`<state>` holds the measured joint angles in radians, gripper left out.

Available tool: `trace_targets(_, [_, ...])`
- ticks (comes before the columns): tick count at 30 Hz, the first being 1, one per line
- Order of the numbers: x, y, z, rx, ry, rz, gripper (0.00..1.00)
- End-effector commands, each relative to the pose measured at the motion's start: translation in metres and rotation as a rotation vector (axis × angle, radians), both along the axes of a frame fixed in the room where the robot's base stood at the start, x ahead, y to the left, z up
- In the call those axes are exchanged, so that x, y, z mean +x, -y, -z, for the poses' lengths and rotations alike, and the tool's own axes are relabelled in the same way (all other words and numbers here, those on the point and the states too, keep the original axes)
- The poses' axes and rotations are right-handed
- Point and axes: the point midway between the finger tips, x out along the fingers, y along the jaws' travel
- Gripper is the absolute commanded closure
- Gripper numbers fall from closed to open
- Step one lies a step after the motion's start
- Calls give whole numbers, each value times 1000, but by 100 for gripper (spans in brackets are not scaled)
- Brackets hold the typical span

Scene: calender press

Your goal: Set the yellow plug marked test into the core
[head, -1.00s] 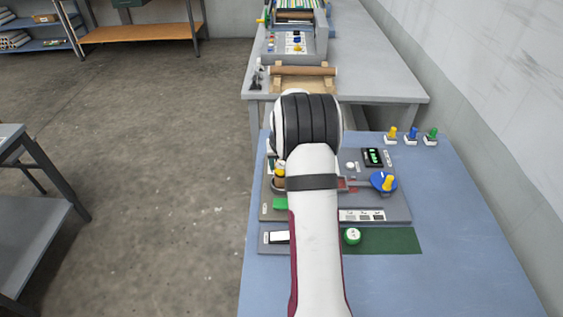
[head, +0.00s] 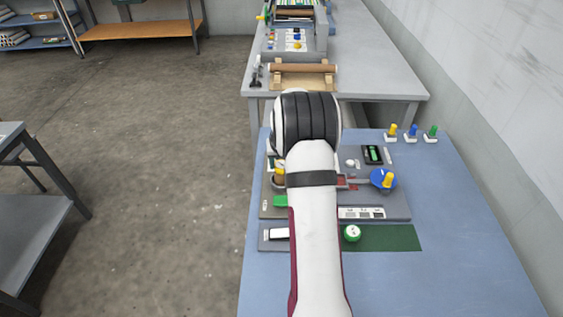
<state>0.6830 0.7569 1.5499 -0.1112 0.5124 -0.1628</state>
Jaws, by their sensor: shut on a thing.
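My arm fills the middle of the head view and hides my gripper, so I cannot see its jaws. A small yellow piece (head: 280,168) shows at the left edge of the arm. It appears right above a brown round core-like piece (head: 278,183) on the grey panel; I cannot tell whether it is seated in it. Another yellow plug (head: 389,180) stands on a blue disc (head: 377,184) right of the arm. A third yellow plug (head: 393,130) stands on a white base at the back of the blue table. No "test" marking is legible.
A blue plug (head: 413,131) and a green plug (head: 433,132) stand beside the back yellow one. The blue table's right side is clear.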

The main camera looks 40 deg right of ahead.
Motion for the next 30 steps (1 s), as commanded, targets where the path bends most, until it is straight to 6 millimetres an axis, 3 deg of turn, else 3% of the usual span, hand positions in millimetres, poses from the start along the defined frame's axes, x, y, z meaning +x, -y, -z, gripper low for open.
trace_targets(5, [0,0,0,0,0,0,100])
trace_targets(6, [0,0,0,0,0,0,41])
trace_targets(11, [0,0,0,0,0,0,13])
trace_targets(17, [0,0,0,0,0,0,13])
trace_targets(20, [0,0,0,0,0,0,0])
trace_targets(26, [0,0,-1,-1,1,0,0])
trace_targets(30, [1,1,-12,-2,2,-1,0])
